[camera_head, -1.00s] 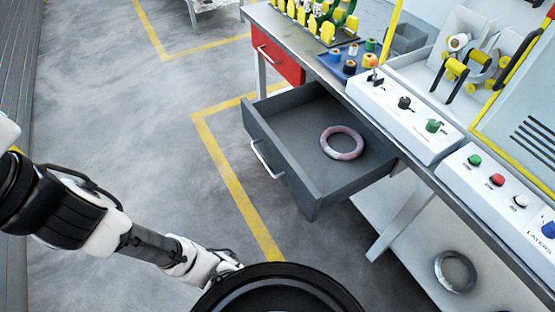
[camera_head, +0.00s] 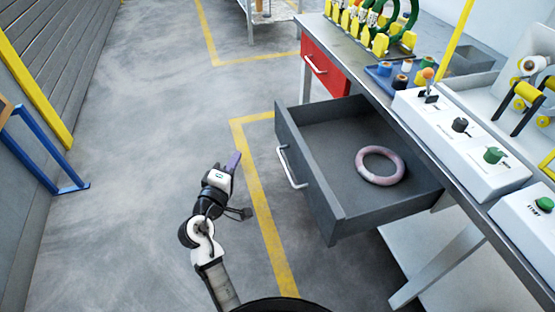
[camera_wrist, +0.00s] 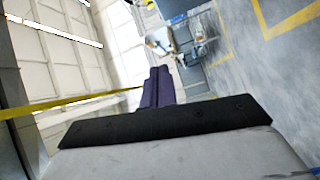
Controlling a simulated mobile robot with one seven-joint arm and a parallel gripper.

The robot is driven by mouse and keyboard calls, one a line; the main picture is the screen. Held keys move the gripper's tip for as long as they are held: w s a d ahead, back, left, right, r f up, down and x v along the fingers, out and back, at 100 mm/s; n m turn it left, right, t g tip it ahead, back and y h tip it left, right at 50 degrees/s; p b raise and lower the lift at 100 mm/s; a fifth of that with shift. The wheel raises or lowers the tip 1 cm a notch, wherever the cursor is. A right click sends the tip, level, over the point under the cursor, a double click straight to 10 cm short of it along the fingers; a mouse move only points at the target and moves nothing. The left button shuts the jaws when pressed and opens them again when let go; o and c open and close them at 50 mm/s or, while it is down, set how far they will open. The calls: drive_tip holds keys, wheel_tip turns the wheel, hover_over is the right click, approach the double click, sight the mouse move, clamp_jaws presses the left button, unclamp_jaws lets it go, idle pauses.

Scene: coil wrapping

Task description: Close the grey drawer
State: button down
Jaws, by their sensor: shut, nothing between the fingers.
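The grey drawer (camera_head: 322,206) is pulled well out from under the workbench in the head view. Its silver handle (camera_head: 291,169) is on the front face, which faces left. A pinkish ring-shaped coil (camera_head: 366,173) lies inside on the drawer floor. My gripper (camera_head: 234,160) is left of the drawer front, apart from the handle, over the floor, with its purple fingers pointing up in the picture. In the wrist view the purple fingers (camera_wrist: 158,86) are together with nothing between them. The drawer is not in the wrist view.
A red drawer (camera_head: 325,65) beyond the grey one is shut. The workbench top (camera_head: 455,185) carries control boxes, a blue tray of spools (camera_head: 388,77) and yellow holders. A blue frame (camera_head: 45,150) stands at the left wall. Floor between is clear.

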drive_tip(key=s+d+f+g+h, duration=0.1)
drive_tip(key=d+f+h, duration=0.2)
drive_tip(key=d+f, duration=0.2)
drive_tip(key=p, duration=0.1)
approach(292, 143)
drive_tip(key=w+a, duration=0.2)
drive_tip(key=w, duration=0.2)
drive_tip(key=d, duration=0.1)
drive_tip(key=w+d+p, duration=0.1)
drive_tip(key=d, duration=0.1)
drive_tip(key=shift+w+d, duration=0.2)
drive_tip(key=shift+d, duration=0.05)
drive_tip(key=shift+w+d, duration=0.15)
drive_tip(key=shift+d, duration=0.2)
drive_tip(key=shift+d, duration=0.1)
